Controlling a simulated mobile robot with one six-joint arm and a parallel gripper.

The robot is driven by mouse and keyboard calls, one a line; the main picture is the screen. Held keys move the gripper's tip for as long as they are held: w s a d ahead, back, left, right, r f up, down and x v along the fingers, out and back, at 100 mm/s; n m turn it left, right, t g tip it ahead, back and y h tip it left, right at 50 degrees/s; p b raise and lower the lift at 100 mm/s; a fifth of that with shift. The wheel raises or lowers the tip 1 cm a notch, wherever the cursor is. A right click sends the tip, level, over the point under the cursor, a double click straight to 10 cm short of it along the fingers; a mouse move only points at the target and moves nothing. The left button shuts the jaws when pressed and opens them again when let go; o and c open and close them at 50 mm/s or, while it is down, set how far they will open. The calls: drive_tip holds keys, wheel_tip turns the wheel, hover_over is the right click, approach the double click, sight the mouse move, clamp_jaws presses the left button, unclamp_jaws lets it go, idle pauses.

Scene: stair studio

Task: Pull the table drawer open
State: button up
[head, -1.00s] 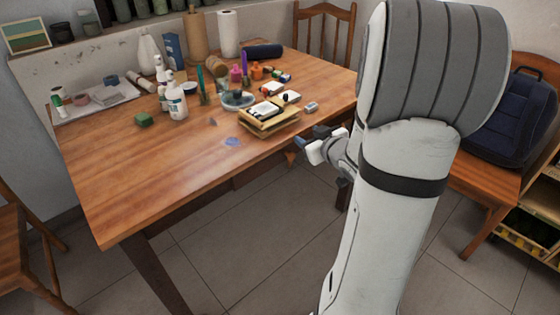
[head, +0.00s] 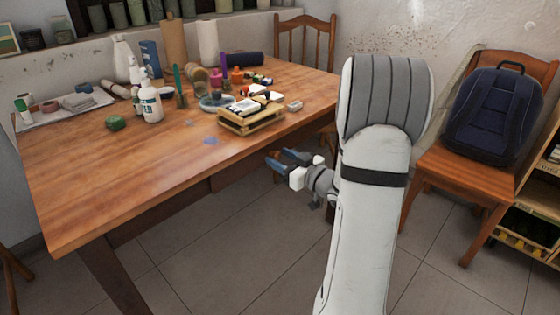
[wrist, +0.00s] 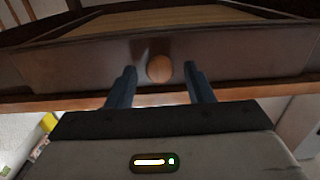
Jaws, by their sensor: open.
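The wooden table (head: 90,185) stands at left in the head view, with a dark front panel (head: 240,172) under its near edge. In the wrist view the dark drawer front (wrist: 90,66) spans the picture, with a round wooden knob (wrist: 159,68) at its middle. My gripper (head: 281,160) is beside and below the table's front edge, fingers toward the table. In the wrist view my gripper (wrist: 159,76) is open, one blue finger on each side of the knob, with a gap on both sides. The head view hides the knob. I cannot tell whether the drawer is out at all.
Bottles, a wooden box (head: 250,120) and craft items stand on the tabletop. A chair (head: 305,40) is behind the table. A blue backpack (head: 492,115) sits on a chair at right, next to a shelf (head: 540,215). The floor in front of the table is clear.

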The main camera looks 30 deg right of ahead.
drive_tip(key=shift+w+a, duration=0.15)
drive_tip(key=shift+w, duration=0.3)
drive_tip(key=shift+c, duration=0.2)
clamp_jaws()
